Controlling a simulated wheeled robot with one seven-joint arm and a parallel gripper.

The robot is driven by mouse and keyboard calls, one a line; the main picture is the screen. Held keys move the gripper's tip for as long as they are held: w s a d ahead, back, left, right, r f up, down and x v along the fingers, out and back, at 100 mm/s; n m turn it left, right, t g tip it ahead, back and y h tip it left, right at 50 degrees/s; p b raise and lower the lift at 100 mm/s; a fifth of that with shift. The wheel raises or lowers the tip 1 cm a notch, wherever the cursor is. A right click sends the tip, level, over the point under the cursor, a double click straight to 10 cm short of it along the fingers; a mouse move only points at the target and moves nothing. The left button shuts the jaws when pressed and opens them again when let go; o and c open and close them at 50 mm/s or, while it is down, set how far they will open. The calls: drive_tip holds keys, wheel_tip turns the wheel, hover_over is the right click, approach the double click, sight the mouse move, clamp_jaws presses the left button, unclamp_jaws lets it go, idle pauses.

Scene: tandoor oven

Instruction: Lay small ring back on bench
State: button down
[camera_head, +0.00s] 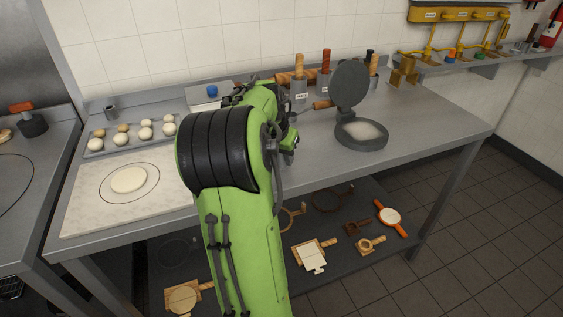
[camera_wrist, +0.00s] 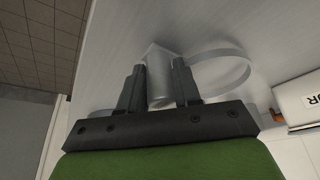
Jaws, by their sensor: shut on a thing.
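My gripper (camera_wrist: 159,72) shows in the wrist view with its two dark fingers closed on a small grey metal ring (camera_wrist: 158,88). The ring sits between the fingers, close to the pale grey bench top (camera_wrist: 120,50). I cannot tell whether it touches the bench. A wider thin metal ring (camera_wrist: 250,72) lies just right of the fingers. In the head view my green arm covers the gripper and both rings. The steel bench (camera_head: 425,115) runs across that view.
A white lettered container (camera_wrist: 302,97) is close on the right in the wrist view. An open round press (camera_head: 362,134) stands right of my arm. A tray of dough balls (camera_head: 96,152) and a board with flat dough (camera_head: 88,207) lie left. The bench's right end is clear.

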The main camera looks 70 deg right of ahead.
drive_tip(key=shift+f, duration=0.3)
drive_tip(key=shift+f, duration=0.15)
drive_tip(key=c, duration=0.8)
unclamp_jaws()
drive_tip(key=p+v, duration=0.4)
drive_tip(key=v, duration=0.8)
drive_tip(key=w+a+n+t, duration=0.2)
drive_tip(key=w+a+n, duration=0.15)
drive_tip(key=a, duration=0.45)
drive_tip(key=w+a+r+n+t+y, duration=0.1)
drive_tip(key=w+a+n+t+y, duration=0.15)
drive_tip(key=a+n, duration=0.95)
drive_tip(key=s+a+f, duration=0.1)
drive_tip(key=s+a, duration=0.1)
drive_tip(key=a, duration=0.4)
drive_tip(key=s+a+f+n+y, duration=0.1)
drive_tip(key=s+a, duration=0.1)
drive_tip(key=a, duration=0.4)
drive_tip(key=s+a+f+n+t+y, duration=0.1)
drive_tip(key=s+a, duration=0.2)
drive_tip(key=a, duration=0.3)
drive_tip(key=shift+f+n, duration=0.25)
drive_tip(key=shift+f, duration=0.15)
